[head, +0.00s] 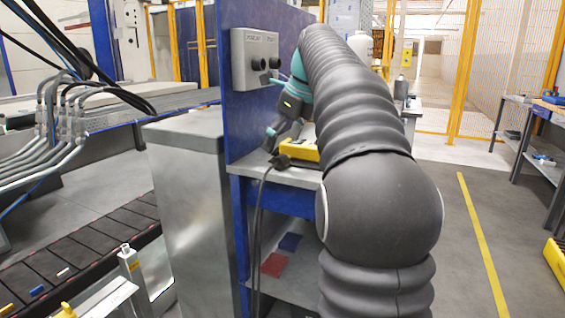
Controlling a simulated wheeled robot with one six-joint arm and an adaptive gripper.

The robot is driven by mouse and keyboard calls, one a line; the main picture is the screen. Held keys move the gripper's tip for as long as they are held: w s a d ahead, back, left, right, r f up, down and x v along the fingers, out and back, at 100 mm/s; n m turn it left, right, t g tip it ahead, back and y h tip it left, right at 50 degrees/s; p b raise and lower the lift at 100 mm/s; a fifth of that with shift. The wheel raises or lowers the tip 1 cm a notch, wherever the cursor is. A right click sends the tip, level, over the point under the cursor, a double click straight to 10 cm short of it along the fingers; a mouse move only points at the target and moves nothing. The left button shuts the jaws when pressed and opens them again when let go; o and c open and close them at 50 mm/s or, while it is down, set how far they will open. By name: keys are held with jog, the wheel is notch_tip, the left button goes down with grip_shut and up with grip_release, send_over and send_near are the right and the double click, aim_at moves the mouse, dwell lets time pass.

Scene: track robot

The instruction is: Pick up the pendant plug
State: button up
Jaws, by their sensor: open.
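The pendant plug (280,161) appears as a small dark piece at the front left edge of the grey bench shelf, with a black cable hanging down from it. My gripper (276,145) is open just above the plug, its dark fingers pointing down. I cannot tell whether the fingers touch the plug or surround it. A yellow device (302,150) lies just right of the plug, partly hidden behind my arm. A grey socket box (255,58) with two dark round sockets is mounted on the blue panel, above and left of my gripper.
The blue panel (233,125) rises along the bench's left side. A metal cabinet (187,205) stands left of it. The bench's lower shelf holds a red sheet (274,265) and a blue sheet (290,243). My arm covers much of the bench. The floor at right is largely clear.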

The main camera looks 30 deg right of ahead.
jog(key=x, duration=0.5)
jog(key=shift+d, duration=0.2)
jog(key=shift+s, duration=0.1)
jog(key=c, duration=1)
jog(key=shift+r, duration=0.1)
jog(key=shift+r, duration=0.5)
notch_tip(320, 180, up, 3)
jog(key=shift+r, duration=0.1)
jog(key=s+d+r, duration=0.6)
jog(key=s+d, duration=0.2)
jog(key=shift+r, duration=0.35)
